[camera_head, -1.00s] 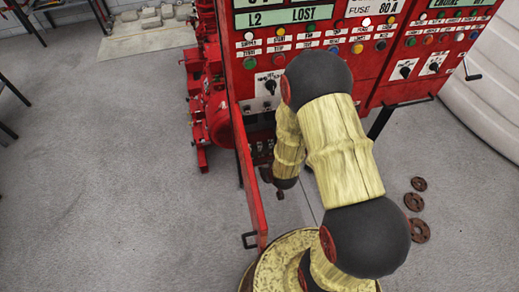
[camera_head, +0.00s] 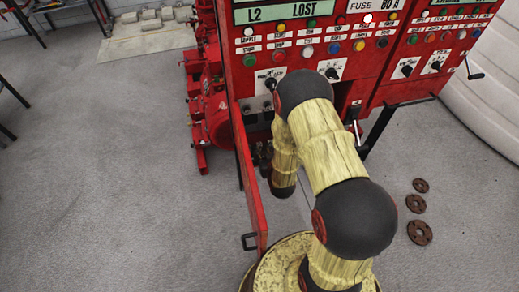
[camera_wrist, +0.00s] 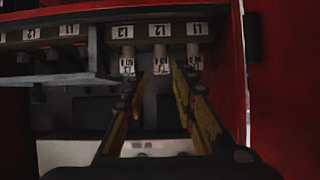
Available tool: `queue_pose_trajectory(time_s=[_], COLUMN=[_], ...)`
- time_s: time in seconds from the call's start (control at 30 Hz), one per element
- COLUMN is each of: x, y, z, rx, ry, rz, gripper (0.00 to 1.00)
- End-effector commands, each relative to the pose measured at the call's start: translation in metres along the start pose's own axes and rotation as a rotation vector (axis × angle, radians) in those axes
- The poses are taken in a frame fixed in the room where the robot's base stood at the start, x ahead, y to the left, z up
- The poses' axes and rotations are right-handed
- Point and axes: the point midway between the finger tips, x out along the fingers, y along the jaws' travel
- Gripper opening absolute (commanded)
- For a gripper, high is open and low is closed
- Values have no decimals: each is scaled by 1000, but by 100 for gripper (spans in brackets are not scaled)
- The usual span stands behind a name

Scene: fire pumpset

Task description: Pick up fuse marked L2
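In the wrist view, the fuse under the middle label, which appears to read L2 (camera_wrist: 161,65), hangs in a row with a fuse on its left (camera_wrist: 127,66) and one on its right (camera_wrist: 195,63). The labels appear upside down. My gripper (camera_wrist: 162,76) is open, with one fingertip on each side of the middle fuse in the picture. I cannot tell whether the fingertips reach around it or touch it. In the head view my arm hides the gripper and fuses. The red control panel (camera_head: 313,65) shows "L2 LOST".
In the wrist view, a red side wall (camera_wrist: 285,80) stands close on the right, and a grey ledge (camera_wrist: 45,78) juts in on the left. In the head view, an open red door (camera_head: 247,170) stands left of my arm. Rusty flanges (camera_head: 416,204) lie on the floor at right.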

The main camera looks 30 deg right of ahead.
Motion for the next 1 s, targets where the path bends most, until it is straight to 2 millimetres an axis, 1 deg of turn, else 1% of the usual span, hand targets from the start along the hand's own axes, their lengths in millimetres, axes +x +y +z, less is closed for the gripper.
queue_pose_trajectory(time_s=[0.03,0.2,0.3,0.5,1.0], x=[9,33,40,40,40], y=[-1,-2,-2,-2,-2], z=[2,2,1,0,0], rx=[0,0,0,-1,-1], ry=[2,0,-1,-1,-1], rz=[0,0,0,0,0], gripper=[27,27,27,27,0])
